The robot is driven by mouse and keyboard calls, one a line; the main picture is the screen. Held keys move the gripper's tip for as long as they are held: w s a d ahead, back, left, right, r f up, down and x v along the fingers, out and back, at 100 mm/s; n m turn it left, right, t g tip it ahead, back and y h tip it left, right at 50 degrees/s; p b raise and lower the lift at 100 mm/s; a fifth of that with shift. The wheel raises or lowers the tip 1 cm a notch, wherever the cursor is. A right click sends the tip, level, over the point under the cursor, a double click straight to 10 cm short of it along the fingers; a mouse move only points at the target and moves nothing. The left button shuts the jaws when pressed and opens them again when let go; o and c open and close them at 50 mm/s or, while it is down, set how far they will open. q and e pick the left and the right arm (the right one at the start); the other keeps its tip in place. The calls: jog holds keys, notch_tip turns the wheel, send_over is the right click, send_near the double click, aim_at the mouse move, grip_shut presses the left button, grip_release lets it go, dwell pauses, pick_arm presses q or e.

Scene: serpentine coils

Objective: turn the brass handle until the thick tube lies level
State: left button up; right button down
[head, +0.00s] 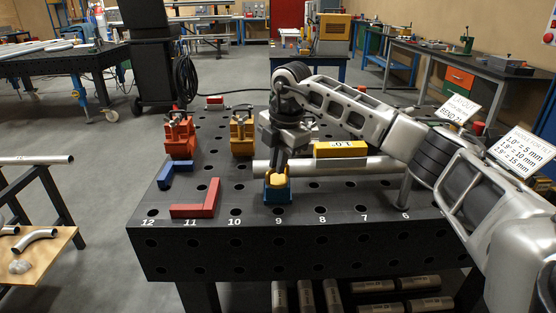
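The thick tube (378,166) is silver and spans the right half of the black welding table, close to horizontal in the picture. A yellow level with a small display (340,149) sits on top of it; its reading is too small to be sure of. Under the tube's left end stands a blue jack (278,196) with a round brass handle (278,181) on its near side. My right gripper (278,172) points down just above the brass handle, its fingers close around or beside its top. Contact and finger gap are unclear. My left gripper is out of view.
The table (330,240) has numbered holes along its front edge. A grey post (405,190) stands near the tube's right end. A red angle block (198,204), a blue block (175,174) and orange clamps (242,135) are at left. Signs (457,110) stand behind my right arm.

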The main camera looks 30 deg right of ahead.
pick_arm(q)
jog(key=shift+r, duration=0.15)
pick_arm(e)
jog(key=shift+r+n+p, duration=0.1)
jog(key=shift+n+p, duration=0.2)
jog(key=shift+n, duration=0.1)
jog(key=shift+d+n+p, duration=0.1)
jog(key=shift+n+p, duration=0.45)
jog(key=shift+n, duration=0.55)
jog(key=shift+n+y+p, duration=0.35)
jog(key=shift+n+y, duration=0.05)
jog(key=shift+n, duration=0.4)
jog(key=shift+n+p, duration=0.35)
jog(key=shift+n, duration=0.25)
jog(key=shift+d+n+g, duration=0.1)
jog(key=shift+n+g, duration=0.2)
jog(key=shift+n, duration=0.4)
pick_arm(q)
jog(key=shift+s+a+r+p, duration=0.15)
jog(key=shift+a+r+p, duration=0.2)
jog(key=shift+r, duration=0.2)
pick_arm(e)
jog(key=shift+n, duration=0.3)
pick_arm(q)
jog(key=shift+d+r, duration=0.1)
